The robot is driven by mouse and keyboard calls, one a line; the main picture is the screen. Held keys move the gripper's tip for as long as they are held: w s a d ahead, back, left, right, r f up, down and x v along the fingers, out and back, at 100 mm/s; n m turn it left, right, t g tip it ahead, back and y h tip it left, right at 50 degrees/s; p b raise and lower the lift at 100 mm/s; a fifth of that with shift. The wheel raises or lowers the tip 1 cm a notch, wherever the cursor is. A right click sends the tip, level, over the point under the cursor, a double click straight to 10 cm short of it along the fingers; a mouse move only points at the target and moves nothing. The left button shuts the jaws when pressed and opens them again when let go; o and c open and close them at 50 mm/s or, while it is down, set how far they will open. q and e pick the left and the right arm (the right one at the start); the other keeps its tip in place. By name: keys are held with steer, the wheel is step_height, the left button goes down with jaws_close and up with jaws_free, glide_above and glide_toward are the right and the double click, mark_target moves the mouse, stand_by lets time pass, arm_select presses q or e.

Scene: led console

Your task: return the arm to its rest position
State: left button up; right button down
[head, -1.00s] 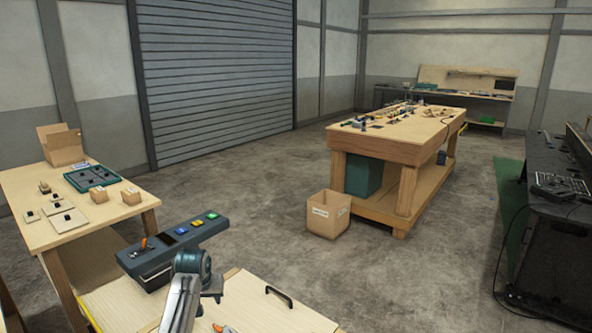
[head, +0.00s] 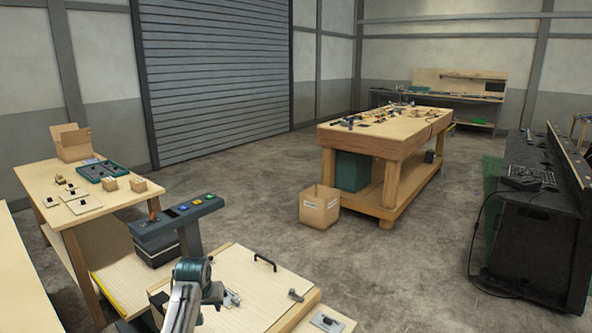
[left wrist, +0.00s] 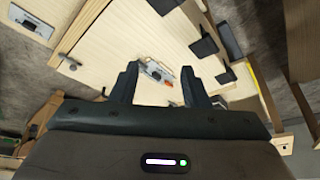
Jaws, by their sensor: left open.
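My left arm comes in at the bottom of the head view, with a grey link and a teal joint. My left gripper (head: 213,293) is a dark shape there, above a wooden box top (head: 238,268). In the left wrist view the two dark fingers of the left gripper (left wrist: 158,85) stand apart with nothing held between them. A small metal fitting (left wrist: 158,72) shows beyond the fingertips on the wood, apart from them. The dark console (head: 180,218) with an orange-handled lever and coloured buttons stands behind the arm. My right gripper is not in view.
A wooden table (head: 100,208) at left holds a teal tray (head: 103,170), small boxes and plates. A cardboard box (head: 320,207) stands on the floor before a large workbench (head: 385,145). A black desk (head: 535,240) is at right. The middle floor is open.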

arm_select(q)
steer(key=s+a+f+g+b, duration=0.15)
steer(key=s+f, duration=0.55)
steer(key=f, duration=0.7)
steer(key=s+f+b, duration=0.2)
steer(key=s+f, duration=0.5)
steer(key=f, duration=0.7)
steer(key=s+a+f+b, duration=0.1)
steer(key=s+f, duration=0.6)
steer(key=f, duration=0.7)
steer(key=s+a+f+m+g+b, duration=0.1)
steer(key=s+f+b, duration=0.1)
steer(key=s+f, duration=0.7)
steer(key=s+a+f+b, duration=0.1)
steer(key=s+f, duration=0.5)
steer(key=s, duration=0.6)
steer(key=s+a+f+b, duration=0.1)
steer(key=s+f, duration=0.3)
steer(key=s, duration=0.7)
steer(key=s+a+f+b, duration=0.1)
steer(key=s+f, duration=0.2)
steer(key=s, duration=0.8)
steer(key=shift+s+f+m+g, duration=0.2)
steer(key=shift+f+m+g, duration=0.2)
steer(key=shift+g, duration=0.05)
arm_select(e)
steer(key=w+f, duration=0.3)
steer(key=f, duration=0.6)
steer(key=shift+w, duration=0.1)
